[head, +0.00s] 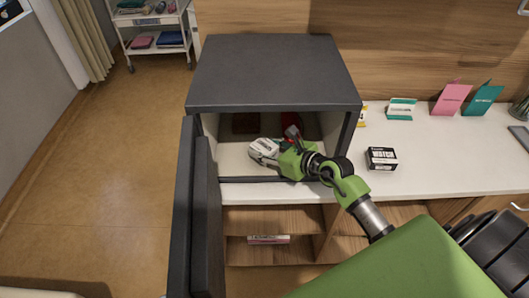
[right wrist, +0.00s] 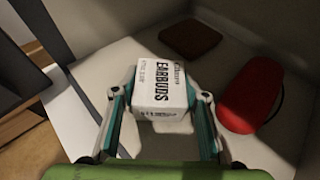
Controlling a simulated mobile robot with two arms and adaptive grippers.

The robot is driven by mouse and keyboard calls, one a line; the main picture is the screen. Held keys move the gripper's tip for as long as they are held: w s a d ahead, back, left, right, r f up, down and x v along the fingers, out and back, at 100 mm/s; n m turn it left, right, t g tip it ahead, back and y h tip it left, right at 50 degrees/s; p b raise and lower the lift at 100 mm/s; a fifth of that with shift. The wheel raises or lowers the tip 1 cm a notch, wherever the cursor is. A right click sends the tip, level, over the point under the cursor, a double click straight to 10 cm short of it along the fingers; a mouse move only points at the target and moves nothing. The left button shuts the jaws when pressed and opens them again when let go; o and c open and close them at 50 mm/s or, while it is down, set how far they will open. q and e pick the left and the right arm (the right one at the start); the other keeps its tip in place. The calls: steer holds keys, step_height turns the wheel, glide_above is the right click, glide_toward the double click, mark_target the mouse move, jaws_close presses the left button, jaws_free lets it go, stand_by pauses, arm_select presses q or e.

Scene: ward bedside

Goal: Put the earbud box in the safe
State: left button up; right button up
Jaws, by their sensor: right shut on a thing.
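The white earbud box (right wrist: 162,85), lettered EARBUDS, is between the fingers of my right gripper (right wrist: 160,110), which is shut on it. In the head view the box (head: 265,150) and the right gripper (head: 280,157) are inside the mouth of the dark grey safe (head: 273,75). The safe door (head: 197,215) stands open on the left. I cannot tell whether the box touches the safe floor (head: 234,161). My left gripper is not in view.
Inside the safe, a brown wallet-like item (right wrist: 190,38) lies at the back and a red rounded case (right wrist: 250,97) lies to the right. A black-and-white WATCH box (head: 381,158) stands on the counter (head: 440,155) right of the safe. Cards (head: 451,98) stand farther back.

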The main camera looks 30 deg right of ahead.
steer(key=o, duration=1.2)
steer(key=shift+o, duration=0.2)
steer(key=shift+s+r, duration=0.15)
steer(key=b+v, duration=0.1)
steer(key=v, duration=1)
steer(key=shift+s+d+r, duration=0.15)
steer(key=shift+s, duration=0.25)
